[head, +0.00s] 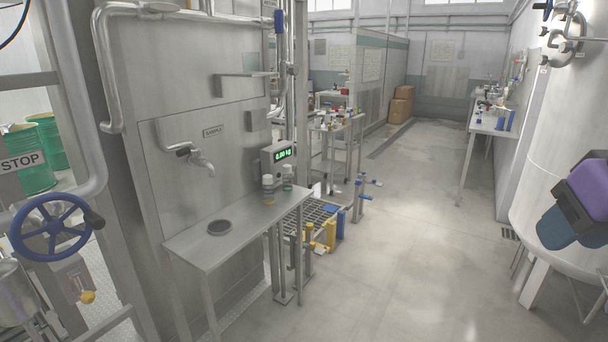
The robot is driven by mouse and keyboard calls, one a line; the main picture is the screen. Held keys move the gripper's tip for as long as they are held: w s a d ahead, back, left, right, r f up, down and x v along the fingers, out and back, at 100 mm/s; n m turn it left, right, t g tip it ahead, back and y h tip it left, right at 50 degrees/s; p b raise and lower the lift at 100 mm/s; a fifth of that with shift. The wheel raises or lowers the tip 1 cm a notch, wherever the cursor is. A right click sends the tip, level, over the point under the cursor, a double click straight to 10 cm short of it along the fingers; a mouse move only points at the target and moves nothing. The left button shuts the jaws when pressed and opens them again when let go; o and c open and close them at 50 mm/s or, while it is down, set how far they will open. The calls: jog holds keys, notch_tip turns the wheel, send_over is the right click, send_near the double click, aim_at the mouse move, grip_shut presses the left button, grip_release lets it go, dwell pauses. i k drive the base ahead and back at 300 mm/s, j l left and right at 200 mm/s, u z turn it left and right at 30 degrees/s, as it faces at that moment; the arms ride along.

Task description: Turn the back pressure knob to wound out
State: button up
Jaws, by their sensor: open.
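No knob in the head view carries a readable back pressure label. A blue handwheel (50,228) with a dark crank grip stands upright at the left edge, below a STOP sign (22,162). A small yellow knob (87,297) sits on a grey fitting below and right of the wheel. I cannot tell whether either is the back pressure knob, or how far any knob is turned. My gripper's fingers do not show. A purple and dark part of my arm shows at the right edge, far from the wheel and knob.
A steel shelf table (238,228) under a SAMPLE tap (197,158) holds small bottles (268,190) and a scale display (277,155). A large white tank (560,130) stands at right. The floor (400,240) between them is clear. Cardboard boxes (400,104) stand far back.

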aim_at(294, 70)
jog(key=i, duration=2.1)
